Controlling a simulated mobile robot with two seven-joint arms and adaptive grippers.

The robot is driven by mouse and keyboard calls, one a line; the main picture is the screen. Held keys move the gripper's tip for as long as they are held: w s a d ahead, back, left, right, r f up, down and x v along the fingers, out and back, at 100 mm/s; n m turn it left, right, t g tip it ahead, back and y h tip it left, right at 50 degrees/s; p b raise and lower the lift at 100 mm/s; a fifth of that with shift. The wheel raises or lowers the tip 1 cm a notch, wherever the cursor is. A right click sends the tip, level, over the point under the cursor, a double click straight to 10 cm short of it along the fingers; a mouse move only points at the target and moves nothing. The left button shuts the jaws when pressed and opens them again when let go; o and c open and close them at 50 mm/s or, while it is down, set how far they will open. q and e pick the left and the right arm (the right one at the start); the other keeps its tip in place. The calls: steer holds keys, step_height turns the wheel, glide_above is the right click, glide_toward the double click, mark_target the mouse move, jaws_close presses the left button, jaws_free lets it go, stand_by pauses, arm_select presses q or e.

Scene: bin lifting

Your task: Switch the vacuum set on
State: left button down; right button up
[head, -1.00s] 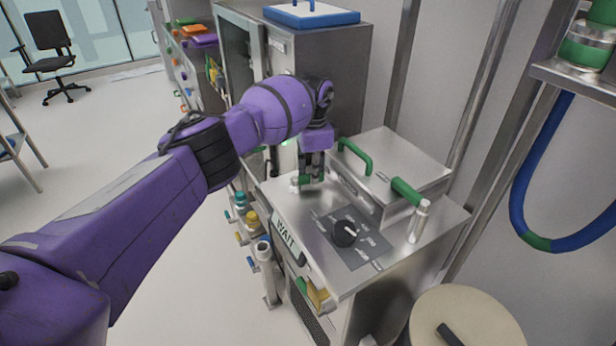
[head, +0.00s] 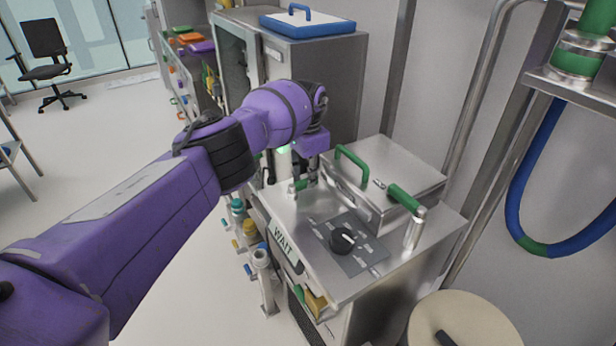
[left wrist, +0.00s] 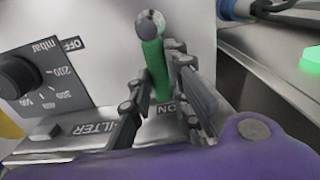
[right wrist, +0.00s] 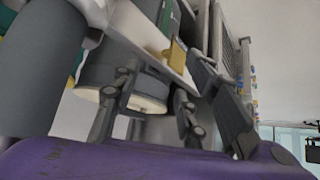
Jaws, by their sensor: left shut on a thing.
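The vacuum set is a metal cabinet (head: 300,225) with a black dial (head: 342,239) on its top and a "WAIT" sign on its front edge. A short green lever (left wrist: 154,66) with a round metal end stands close to the word "ON" in the left wrist view; in the head view only a little of it shows beside my gripper. My left gripper (head: 305,178) points down at the cabinet's far left corner. Its fingers (left wrist: 158,80) are shut on the green lever. My right gripper (right wrist: 150,95) is open and empty in the right wrist view.
A metal lid (head: 385,178) with green handles covers the cabinet's back part. A taller cabinet with a blue-rimmed tray (head: 308,24) stands behind. A round beige drum (head: 465,315) is at front right. A blue hose (head: 530,170) hangs at right. The floor at left is open.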

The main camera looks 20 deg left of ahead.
arm_select(q)
steer(key=c, duration=1.6)
jaws_free()
steer(key=shift+c, duration=0.2)
steer(key=shift+r, duration=0.15)
step_height(320, 180, up, 12)
steer(key=shift+f, duration=0.2)
